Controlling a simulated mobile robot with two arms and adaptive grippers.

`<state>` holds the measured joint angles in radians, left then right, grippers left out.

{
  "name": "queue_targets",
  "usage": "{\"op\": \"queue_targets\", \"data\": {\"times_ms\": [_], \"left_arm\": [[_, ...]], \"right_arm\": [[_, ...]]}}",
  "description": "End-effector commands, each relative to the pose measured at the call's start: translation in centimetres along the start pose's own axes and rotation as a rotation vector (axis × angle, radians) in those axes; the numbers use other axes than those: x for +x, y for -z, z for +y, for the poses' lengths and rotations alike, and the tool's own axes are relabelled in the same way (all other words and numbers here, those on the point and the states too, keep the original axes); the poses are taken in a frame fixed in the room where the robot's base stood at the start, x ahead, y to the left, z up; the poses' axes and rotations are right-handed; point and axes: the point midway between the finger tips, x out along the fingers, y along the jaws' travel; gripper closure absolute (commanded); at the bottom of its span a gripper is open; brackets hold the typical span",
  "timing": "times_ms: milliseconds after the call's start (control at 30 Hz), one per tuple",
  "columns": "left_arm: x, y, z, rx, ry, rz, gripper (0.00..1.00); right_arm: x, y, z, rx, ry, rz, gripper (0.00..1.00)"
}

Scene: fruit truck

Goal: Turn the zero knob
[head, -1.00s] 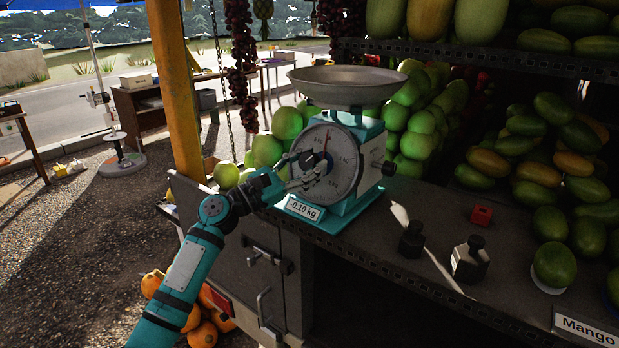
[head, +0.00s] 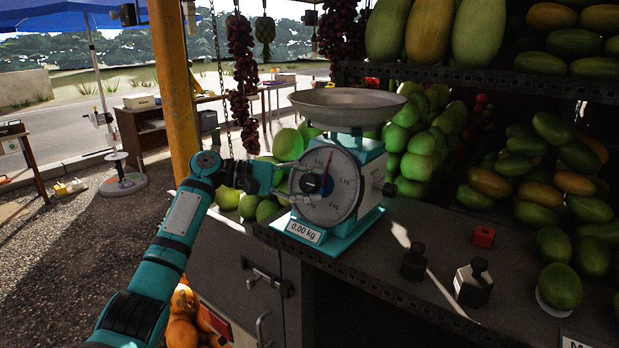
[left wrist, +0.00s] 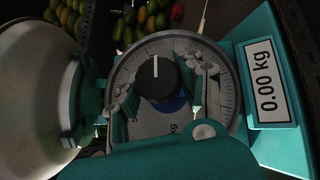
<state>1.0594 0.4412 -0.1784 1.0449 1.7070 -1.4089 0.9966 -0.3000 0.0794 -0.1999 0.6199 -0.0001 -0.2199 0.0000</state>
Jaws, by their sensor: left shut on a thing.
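The teal scale (head: 352,222) stands on the counter with a round dial (head: 340,192) and an empty metal pan (head: 345,104). Its label reads 0.00 kg (head: 304,231), also in the left wrist view (left wrist: 266,82). A black knob (left wrist: 158,78) with a white line sits on the front of the dial; in the head view it is small and partly hidden by my fingers (head: 313,183). My left gripper (head: 304,181) is shut on this knob, one finger on each side in the left wrist view (left wrist: 162,92). My right gripper is out of view.
A second dark knob (head: 389,189) is on the scale's right side. Green fruit is piled behind the scale. A yellow post (head: 172,90) stands at the left.

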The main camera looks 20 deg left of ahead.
Motion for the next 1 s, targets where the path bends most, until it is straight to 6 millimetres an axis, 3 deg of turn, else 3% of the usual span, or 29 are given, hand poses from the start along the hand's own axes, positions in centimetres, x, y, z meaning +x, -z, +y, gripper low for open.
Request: {"op": "queue_targets", "data": {"times_ms": [300, 867, 900, 1000], "left_arm": [[0.0, -0.1, 0.1, 0.086, 0.097, -0.001, 0.95], [0.1, 0.0, -0.1, 0.105, 0.119, 0.000, 0.95], [0.1, 0.0, -0.1, 0.105, 0.119, 0.000, 0.59], [0.1, 0.0, -0.1, 0.105, 0.119, 0.000, 0.46]], "right_arm": [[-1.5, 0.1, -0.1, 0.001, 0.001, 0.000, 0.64], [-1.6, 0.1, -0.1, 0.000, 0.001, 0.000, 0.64], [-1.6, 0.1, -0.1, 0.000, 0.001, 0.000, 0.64], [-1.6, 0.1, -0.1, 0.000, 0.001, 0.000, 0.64]]}}
